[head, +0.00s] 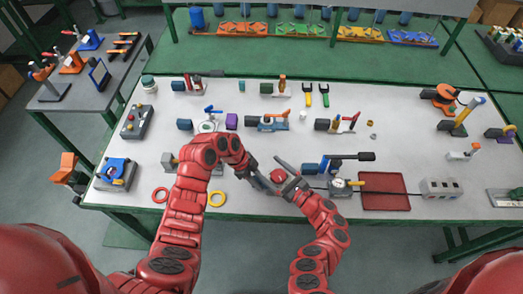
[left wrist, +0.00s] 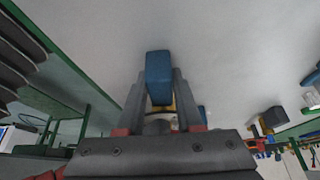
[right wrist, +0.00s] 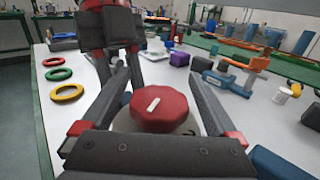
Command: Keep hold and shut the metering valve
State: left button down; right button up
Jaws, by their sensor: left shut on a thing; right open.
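The metering valve's red round knob (head: 278,175), with a white mark on top, is near the front middle of the table. In the right wrist view the knob (right wrist: 160,112) sits on a pale round base between the fingers of my right gripper (right wrist: 158,82). That gripper is open, with a gap on both sides of the knob. My left gripper (left wrist: 158,88) is shut on a blue block-shaped part (left wrist: 158,70), with a bit of yellow behind it. In the head view my left gripper (head: 258,178) is just left of the knob; the blue part is hidden there.
A pressure gauge (head: 340,185) and a red tray (head: 384,190) are to the right. A red ring (head: 160,195) and a yellow ring (head: 216,199) lie left. Blue-bodied valves (head: 272,123) stand farther back. The table's front edge is close.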

jog(key=shift+s+n+g+y, duration=0.1)
jog(key=shift+n+g+y, duration=0.3)
jog(key=v, duration=1.2)
jog(key=shift+d, duration=0.2)
jog(key=w+n+g, duration=0.1)
jog(key=n, duration=0.1)
jog(key=w+d+n+g, duration=0.1)
jog(key=w+n, duration=0.1)
jog(key=w+n+g, duration=0.2)
jog(key=n, duration=0.1)
jog(key=shift+d+r, duration=0.4)
jog(key=w+a+r+n+g+h, duration=0.65)
jog(key=a+n+g, duration=0.2)
jog(key=n, duration=1.05)
jog(key=s+a+r+n+h, duration=0.5)
jog(key=n+h, duration=0.7)
jog(key=n, duration=0.5)
jog(key=shift+s+a+r+t, duration=0.35)
jog(key=shift+a+r+t, duration=0.1)
jog(key=shift+a+r, duration=0.15)
